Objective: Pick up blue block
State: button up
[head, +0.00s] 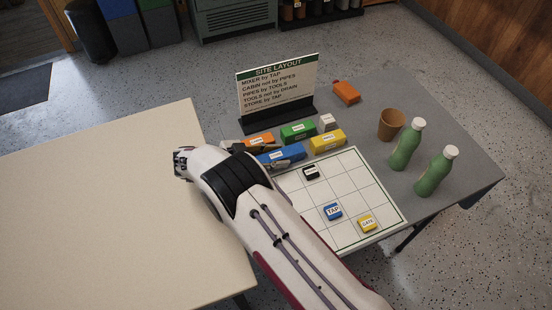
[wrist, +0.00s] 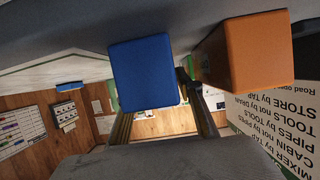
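The blue block (head: 268,157) lies on the grey table in the head view, in front of the orange block (head: 259,141). It carries a white label, and part of it is hidden by my gripper. My gripper (head: 258,153) is low beside it, its dark fingers apart. In the wrist view, the blue block (wrist: 142,72) shows large at upper centre. One finger ends close to its right edge; the other finger's tip is hidden behind the block. I see no clear grip on it. The orange block (wrist: 245,52) stands to its right.
Green (head: 298,132), yellow (head: 327,141) and white (head: 327,122) blocks crowd nearby. Behind stands the layout sign (head: 277,88). A grid board (head: 375,205) holds black, blue TAP and yellow pieces. A brown cup (head: 391,124) and two green bottles stand right. The beige table (head: 100,220) is bare.

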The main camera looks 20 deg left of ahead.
aim_at(276, 155)
jog(key=c, duration=1)
jog(key=shift+r, duration=0.1)
jog(key=shift+r, duration=4.9)
